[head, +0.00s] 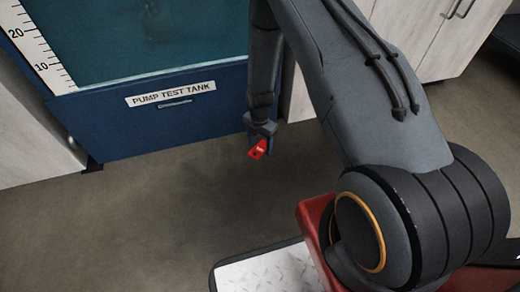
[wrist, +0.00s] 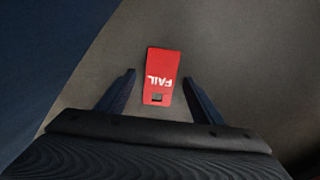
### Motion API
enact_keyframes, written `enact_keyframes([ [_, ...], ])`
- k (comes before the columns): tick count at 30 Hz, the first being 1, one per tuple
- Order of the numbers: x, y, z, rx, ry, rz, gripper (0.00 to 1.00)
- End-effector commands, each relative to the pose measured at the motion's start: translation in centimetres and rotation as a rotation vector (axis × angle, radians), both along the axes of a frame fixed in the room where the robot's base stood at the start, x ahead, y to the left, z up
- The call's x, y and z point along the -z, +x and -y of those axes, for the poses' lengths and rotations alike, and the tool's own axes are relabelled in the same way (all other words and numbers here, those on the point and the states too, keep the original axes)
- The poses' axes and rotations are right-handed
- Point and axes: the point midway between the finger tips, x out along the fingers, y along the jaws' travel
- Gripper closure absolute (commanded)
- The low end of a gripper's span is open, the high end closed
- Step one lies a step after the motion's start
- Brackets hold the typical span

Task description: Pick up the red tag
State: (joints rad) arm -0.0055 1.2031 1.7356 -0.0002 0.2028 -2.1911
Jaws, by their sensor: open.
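The red tag (wrist: 162,72) shows in the wrist view, with the white word FAIL and a dark square hole near its lower end. It also shows in the head view (head: 259,148), just below my gripper (head: 260,134). In the wrist view my gripper (wrist: 160,85) is open, with one finger to the left of the tag's lower end and one to the right. Gaps show between the tag and both fingers. The tag appears to lie on the grey-brown floor, but I cannot tell how high the fingers are above it.
A blue tank labelled PUMP TEST TANK (head: 120,128) stands behind and left of the gripper. Its blue side (wrist: 45,50) fills the wrist view's left edge. Pale cabinets (head: 425,50) stand at the back right. The floor (head: 130,215) in front of the tank is clear.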

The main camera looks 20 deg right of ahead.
Motion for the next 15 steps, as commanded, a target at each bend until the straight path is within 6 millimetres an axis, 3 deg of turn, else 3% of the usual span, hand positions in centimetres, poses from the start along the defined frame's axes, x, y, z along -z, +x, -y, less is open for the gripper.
enact_keyframes([
  [3, 0.13, 0.0, 0.0, 0.0, 0.0, 0.0, 0.39],
  [11, 0.12, -0.01, -0.01, 0.0, 0.0, 0.0, 0.83],
  [15, 0.13, -0.01, -0.01, 0.0, 0.0, 0.0, 0.86],
])
